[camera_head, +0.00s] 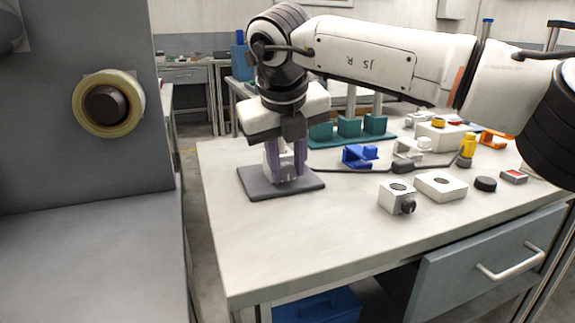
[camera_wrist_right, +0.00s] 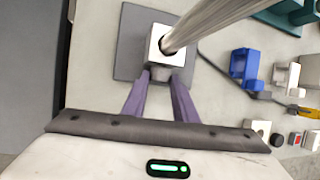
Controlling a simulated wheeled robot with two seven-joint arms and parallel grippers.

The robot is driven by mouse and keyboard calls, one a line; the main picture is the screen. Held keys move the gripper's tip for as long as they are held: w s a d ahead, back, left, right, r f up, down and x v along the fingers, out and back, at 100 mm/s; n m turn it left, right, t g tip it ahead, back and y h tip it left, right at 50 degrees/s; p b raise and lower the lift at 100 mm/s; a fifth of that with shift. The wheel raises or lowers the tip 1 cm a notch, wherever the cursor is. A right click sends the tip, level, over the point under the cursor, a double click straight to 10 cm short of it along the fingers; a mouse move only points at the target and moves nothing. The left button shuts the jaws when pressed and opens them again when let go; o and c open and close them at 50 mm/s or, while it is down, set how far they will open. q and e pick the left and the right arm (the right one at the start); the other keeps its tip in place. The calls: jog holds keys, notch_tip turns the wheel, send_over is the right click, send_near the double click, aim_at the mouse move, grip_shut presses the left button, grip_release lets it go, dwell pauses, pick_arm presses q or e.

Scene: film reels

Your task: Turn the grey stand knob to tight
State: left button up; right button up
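The grey stand has a flat dark grey base plate (camera_head: 253,183) near the left side of the table, seen from above in the right wrist view (camera_wrist_right: 127,50). A white block (camera_wrist_right: 168,58) sits on the plate, with a metal rod (camera_wrist_right: 205,22) rising from it. The stand's dark knob (camera_wrist_right: 160,75) is on the block's near side. My right gripper (camera_head: 286,172) is low over the plate, its two purple fingers on either side of the knob (camera_wrist_right: 160,82). I cannot tell whether they press on it. The knob's marking is hidden. My left gripper is out of view.
A white block with a black knob (camera_head: 397,197), a flat white box (camera_head: 441,186) and a black disc (camera_head: 485,184) lie to the right. Blue (camera_head: 360,156) and teal (camera_head: 349,127) fixtures stand behind. The table's front left is clear. A grey cabinet (camera_head: 75,160) stands left, across a gap.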

jog(key=shift+d+y, duration=0.15)
jog(key=shift+y, duration=0.35)
jog(key=y, duration=0.1)
jog(key=g+y+p, duration=0.1)
jog(key=shift+w+d+m+y, duration=0.15)
jog(key=shift+d+m+y, duration=0.15)
jog(key=shift+m, duration=0.1)
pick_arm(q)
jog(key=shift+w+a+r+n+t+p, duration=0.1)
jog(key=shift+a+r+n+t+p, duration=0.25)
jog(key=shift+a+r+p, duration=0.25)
pick_arm(e)
jog(key=shift+d+m+g+y, duration=0.15)
jog(key=shift+m+g+y, duration=0.25)
jog(key=shift+y, duration=0.9)
jog(key=shift+f, duration=0.1)
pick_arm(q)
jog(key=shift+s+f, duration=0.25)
